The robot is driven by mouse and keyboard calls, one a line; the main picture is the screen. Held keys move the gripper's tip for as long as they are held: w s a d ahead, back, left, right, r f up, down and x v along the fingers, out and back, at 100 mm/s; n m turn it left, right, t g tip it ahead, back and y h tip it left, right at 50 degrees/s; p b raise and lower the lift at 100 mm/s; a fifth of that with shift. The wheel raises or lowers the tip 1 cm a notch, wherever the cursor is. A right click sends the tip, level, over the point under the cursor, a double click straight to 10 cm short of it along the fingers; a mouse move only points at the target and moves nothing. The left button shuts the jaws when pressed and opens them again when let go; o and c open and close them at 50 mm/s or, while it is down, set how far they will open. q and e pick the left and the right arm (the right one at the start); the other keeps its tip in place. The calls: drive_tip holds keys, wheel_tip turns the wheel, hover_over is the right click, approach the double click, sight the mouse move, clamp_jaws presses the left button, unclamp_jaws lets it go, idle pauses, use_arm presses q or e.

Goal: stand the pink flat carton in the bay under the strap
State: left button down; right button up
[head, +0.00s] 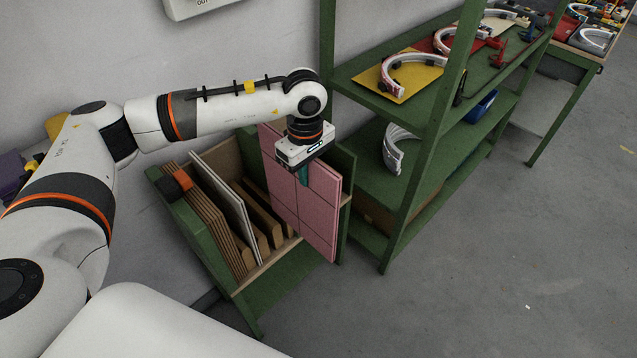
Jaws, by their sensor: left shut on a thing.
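The pink flat carton (290,208) is a large thin panel with dark lines. It is upright, at the right side of the green rack (205,245). My left gripper (303,178) is shut on its upper edge from above. The carton's near lower corner reaches past the rack's front edge; I cannot tell whether its base touches anything. A black and orange piece (176,181) lies over the boards at the rack's left; I cannot tell whether it is the strap. The bay right of the dividers is partly hidden by the carton. My right gripper is not in view.
Brown boards (207,215) and a pale panel (232,200) stand in the rack's left bays, with wooden dividers (262,215) beside them. A green shelf unit (425,140) with curved white parts stands close on the right. The grey floor (490,260) at right is clear.

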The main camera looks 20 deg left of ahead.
use_arm(q)
drive_tip(key=shift+w+a, duration=0.15)
drive_tip(key=shift+a, duration=0.15)
drive_tip(key=w+a+b, duration=0.3)
drive_tip(key=a, duration=0.6)
drive_tip(key=shift+w+a, duration=0.25)
drive_tip(key=shift+w, duration=0.05)
